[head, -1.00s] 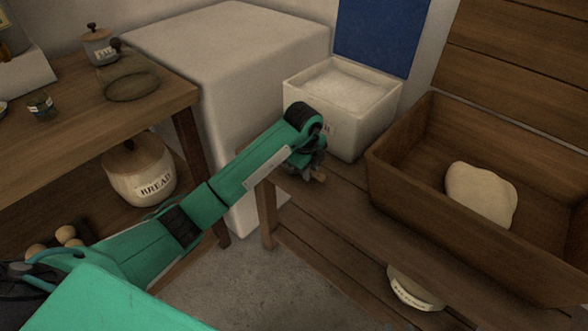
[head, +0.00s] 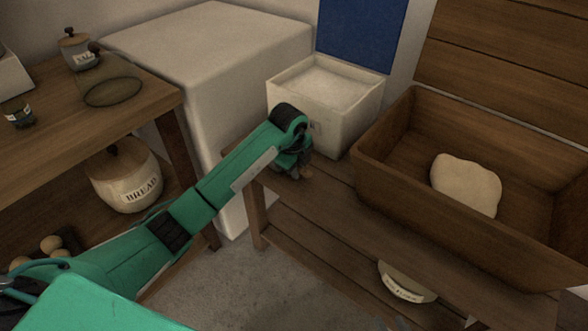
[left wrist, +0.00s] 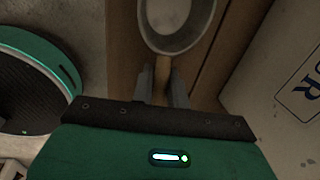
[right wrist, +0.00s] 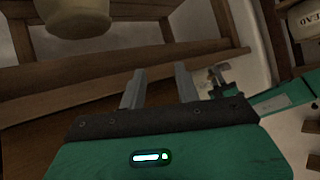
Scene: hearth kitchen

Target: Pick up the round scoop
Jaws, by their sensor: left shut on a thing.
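The round scoop (left wrist: 178,22) shows in the left wrist view, with a pale round bowl and a short wooden handle (left wrist: 162,68). My left gripper (left wrist: 162,82) is shut on the handle, one finger on each side of it. The bowl lies beyond the fingertips over the wooden bench. In the head view my left gripper (head: 298,170) is at the bench's left end, in front of the white bin; the scoop is mostly hidden there.
The white bin (head: 335,130) of pale powder stands just behind my left gripper. A wooden trough (head: 400,185) with dough (head: 466,185) is to the right. A bread crock (head: 125,180) sits under the left table. A labelled bowl (head: 405,284) is on the bench's lower shelf.

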